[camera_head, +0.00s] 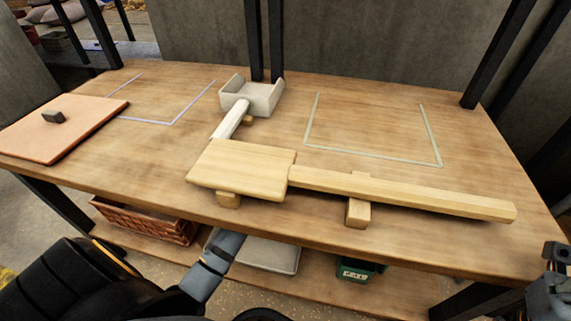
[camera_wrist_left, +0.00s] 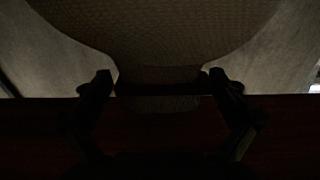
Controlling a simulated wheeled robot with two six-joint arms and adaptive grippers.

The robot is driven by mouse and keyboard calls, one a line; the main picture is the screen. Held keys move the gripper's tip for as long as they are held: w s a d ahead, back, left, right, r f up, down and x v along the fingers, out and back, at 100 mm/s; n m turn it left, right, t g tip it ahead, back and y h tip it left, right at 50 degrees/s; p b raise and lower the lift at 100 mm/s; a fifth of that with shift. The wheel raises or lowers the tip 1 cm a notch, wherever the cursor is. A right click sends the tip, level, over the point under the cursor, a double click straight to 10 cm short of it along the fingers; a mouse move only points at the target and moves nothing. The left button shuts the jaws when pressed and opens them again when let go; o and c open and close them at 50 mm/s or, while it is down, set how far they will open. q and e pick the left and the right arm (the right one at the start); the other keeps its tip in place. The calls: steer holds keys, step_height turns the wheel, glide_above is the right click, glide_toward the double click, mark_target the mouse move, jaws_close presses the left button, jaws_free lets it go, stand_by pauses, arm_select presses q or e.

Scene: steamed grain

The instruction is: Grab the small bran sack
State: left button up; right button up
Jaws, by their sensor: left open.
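In the left wrist view, a woven, burlap-like sack (camera_wrist_left: 160,30) fills the upper middle. It narrows to a neck that hangs toward the fingers. The picture is dark, and the sack's size cannot be told. My left gripper (camera_wrist_left: 160,88) is open, with one dark finger on each side of the neck; contact cannot be made out. In the head view my left arm reaches under the front edge of the table; its fingers and the sack are hidden there. Part of my right arm (camera_head: 552,292) shows at the right edge, its jaws unclear.
On the lower shelf are a wicker basket (camera_head: 145,222), a grey tray (camera_head: 268,256) and a green box (camera_head: 355,270).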

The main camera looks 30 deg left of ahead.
arm_select(q)
steer(key=c, duration=1.9)
steer(key=shift+r, duration=0.3)
